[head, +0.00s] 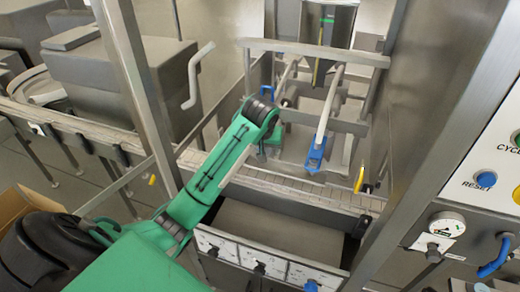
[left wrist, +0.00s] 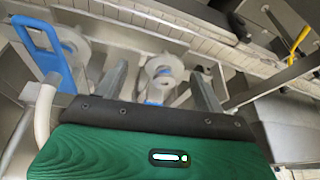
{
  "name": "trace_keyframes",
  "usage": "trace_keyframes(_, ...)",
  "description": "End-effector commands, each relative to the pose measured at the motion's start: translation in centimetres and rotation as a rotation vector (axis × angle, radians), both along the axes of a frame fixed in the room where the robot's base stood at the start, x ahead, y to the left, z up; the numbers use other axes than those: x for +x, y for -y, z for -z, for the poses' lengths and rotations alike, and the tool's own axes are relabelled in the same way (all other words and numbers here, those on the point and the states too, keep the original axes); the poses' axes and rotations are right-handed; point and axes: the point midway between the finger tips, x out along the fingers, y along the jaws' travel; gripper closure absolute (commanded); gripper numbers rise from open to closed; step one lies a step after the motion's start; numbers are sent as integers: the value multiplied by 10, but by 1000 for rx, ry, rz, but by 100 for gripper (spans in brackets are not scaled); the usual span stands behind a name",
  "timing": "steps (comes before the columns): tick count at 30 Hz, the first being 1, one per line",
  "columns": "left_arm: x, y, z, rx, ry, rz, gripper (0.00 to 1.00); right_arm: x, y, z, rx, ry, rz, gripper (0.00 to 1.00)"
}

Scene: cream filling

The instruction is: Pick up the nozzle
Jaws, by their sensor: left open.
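My left gripper (left wrist: 158,70) is open in the left wrist view, its two dark fingers apart. Between and beyond them is a grey round fitting with blue parts (left wrist: 164,66), which may be the nozzle; I cannot tell for sure, nor whether a finger touches it. A similar grey round fitting (left wrist: 72,46) is left of the fingers, beside a blue handle (left wrist: 42,50). In the head view my green left arm reaches into the machine frame, and the gripper (head: 273,150) is mostly hidden behind its wrist. A blue-ended part (head: 316,154) is to its right. My right gripper is not in view.
Steel posts and bars (head: 312,52) frame the work area closely. A conveyor (head: 275,183) runs below it. A yellow handle (head: 360,178) is on the right, near a control panel with a blue reset button (head: 485,179). A cardboard box (head: 28,203) is at left.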

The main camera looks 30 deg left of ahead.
Motion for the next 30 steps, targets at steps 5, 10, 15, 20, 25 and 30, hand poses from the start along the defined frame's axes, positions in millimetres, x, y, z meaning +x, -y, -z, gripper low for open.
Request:
trace_keyframes(5, 27, -23, -46, -16, 23, -97, 30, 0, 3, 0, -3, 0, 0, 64)
trace_keyframes(10, 35, -32, -59, -25, 27, -134, 30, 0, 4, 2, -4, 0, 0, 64)
trace_keyframes(15, 42, -35, -40, -29, 28, -137, 30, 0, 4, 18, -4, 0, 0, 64)
trace_keyframes(20, 51, -42, -19, -26, 22, -136, 30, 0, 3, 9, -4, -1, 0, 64)
trace_keyframes(25, 60, -47, 6, -26, 25, -136, 30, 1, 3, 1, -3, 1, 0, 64)
trace_keyframes(30, 64, -50, 17, -25, 27, -134, 30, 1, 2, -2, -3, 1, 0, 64)
